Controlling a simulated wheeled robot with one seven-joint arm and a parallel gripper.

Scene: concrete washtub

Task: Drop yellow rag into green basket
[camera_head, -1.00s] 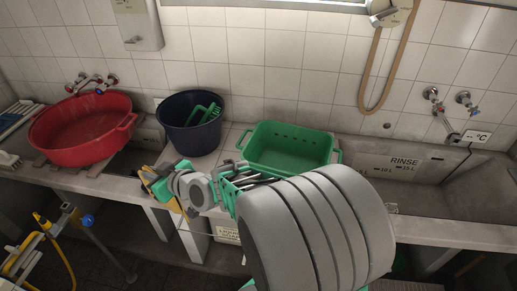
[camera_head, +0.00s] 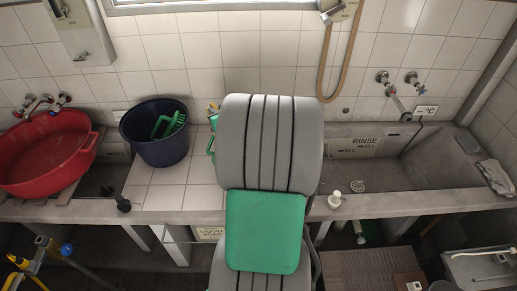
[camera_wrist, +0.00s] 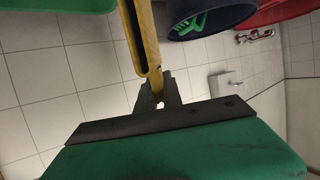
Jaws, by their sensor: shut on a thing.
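The yellow rag (camera_wrist: 143,35) hangs as a narrow folded strip in the wrist view. My gripper (camera_wrist: 157,85) is shut on its end. The green basket's edge (camera_wrist: 55,4) shows at the top left of the wrist view, left of the rag and apart from it in the picture. In the head view my arm hides most of the basket; only a green bit at its left side (camera_head: 211,146) shows. A small yellow patch of the rag (camera_head: 213,106) shows beside my arm. My gripper is mostly hidden there.
A dark blue bucket (camera_head: 155,150) with a green tool in it stands left on the tiled counter (camera_head: 165,198). A red basin (camera_head: 45,160) is farther left. The tiled wall is close behind.

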